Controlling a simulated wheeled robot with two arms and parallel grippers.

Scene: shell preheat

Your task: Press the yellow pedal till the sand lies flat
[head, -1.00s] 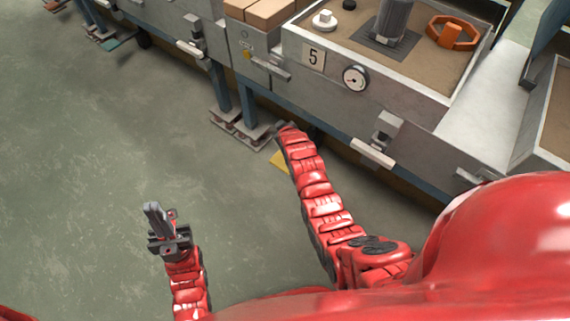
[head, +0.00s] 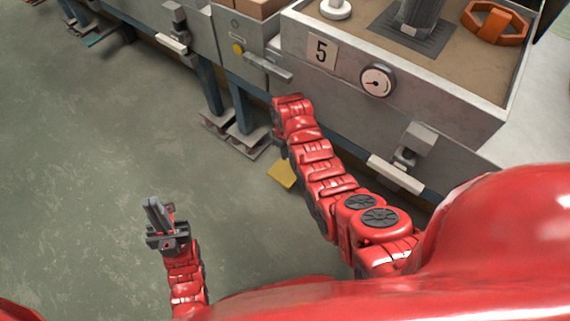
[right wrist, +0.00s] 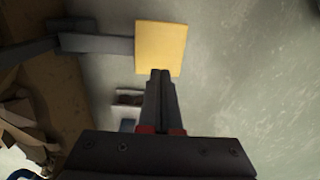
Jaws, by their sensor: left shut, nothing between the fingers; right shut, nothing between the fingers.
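The yellow pedal (head: 282,174) is a flat square plate low by the floor, under the front of the station marked 5. It also shows in the right wrist view (right wrist: 160,48), joined to a dark bar. My right gripper (right wrist: 161,74) is shut and empty; its tips overlap the pedal's near edge in that view. I cannot tell whether they touch it. My left gripper (head: 152,205) is shut and empty, over open floor. Brown sand (head: 468,72) fills the station's box; its evenness is unclear.
A dial gauge (head: 377,81) and a number plate (head: 322,50) are on the box front. The floor at left is clear.

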